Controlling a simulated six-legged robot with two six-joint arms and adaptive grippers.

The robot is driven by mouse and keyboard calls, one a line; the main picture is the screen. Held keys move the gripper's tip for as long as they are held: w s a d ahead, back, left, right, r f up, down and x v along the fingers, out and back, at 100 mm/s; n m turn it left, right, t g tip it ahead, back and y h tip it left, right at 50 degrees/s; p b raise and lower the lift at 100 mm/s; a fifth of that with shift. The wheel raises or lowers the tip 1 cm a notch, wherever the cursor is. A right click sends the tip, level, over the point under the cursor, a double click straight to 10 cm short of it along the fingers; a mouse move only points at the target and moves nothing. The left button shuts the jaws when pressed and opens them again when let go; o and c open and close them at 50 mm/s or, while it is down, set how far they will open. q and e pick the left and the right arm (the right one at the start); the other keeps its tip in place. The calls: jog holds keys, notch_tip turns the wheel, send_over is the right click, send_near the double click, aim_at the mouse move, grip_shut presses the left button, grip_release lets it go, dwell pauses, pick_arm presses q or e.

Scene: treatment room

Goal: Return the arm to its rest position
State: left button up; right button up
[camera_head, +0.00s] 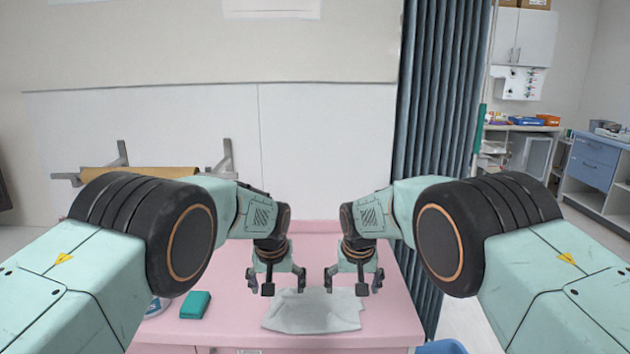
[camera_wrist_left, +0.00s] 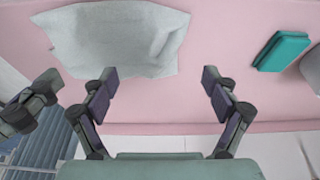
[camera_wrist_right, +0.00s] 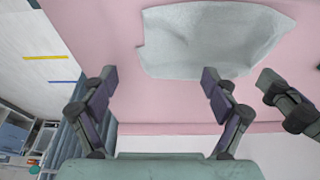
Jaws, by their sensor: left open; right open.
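My left gripper (camera_head: 276,286) is open and empty above the pink table (camera_head: 385,335), over the back left of a crumpled grey-white cloth (camera_head: 312,312). My right gripper (camera_head: 354,286) is open and empty, over the cloth's back right side. The two grippers hang side by side with a small gap between them. In the left wrist view, the fingers (camera_wrist_left: 160,85) are apart and the cloth (camera_wrist_left: 115,40) lies beyond them. In the right wrist view, the fingers (camera_wrist_right: 161,85) are also apart with the cloth (camera_wrist_right: 215,38) beyond. Neither gripper holds anything.
A teal box (camera_head: 195,305) lies on the table at the left, beside a partly hidden white container (camera_head: 157,307). A blue curtain (camera_head: 440,130) hangs at the right of the table. A white wall (camera_head: 325,150) stands behind. A blue object (camera_head: 442,347) is at the lower right.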

pick_arm(q)
jog(key=shift+w+d+f, duration=0.2)
jog(key=shift+d, duration=0.35)
jog(key=shift+w+d+f, duration=0.15)
jog(key=shift+w+d, duration=0.05)
jog(key=shift+d, duration=0.3)
pick_arm(e)
jog(key=shift+w+a+f, duration=0.2)
jog(key=shift+w+a, duration=0.05)
jog(key=shift+a, duration=0.3)
jog(key=shift+w+a+f, duration=0.15)
jog(key=shift+w+a, duration=0.05)
jog(key=shift+a, duration=0.3)
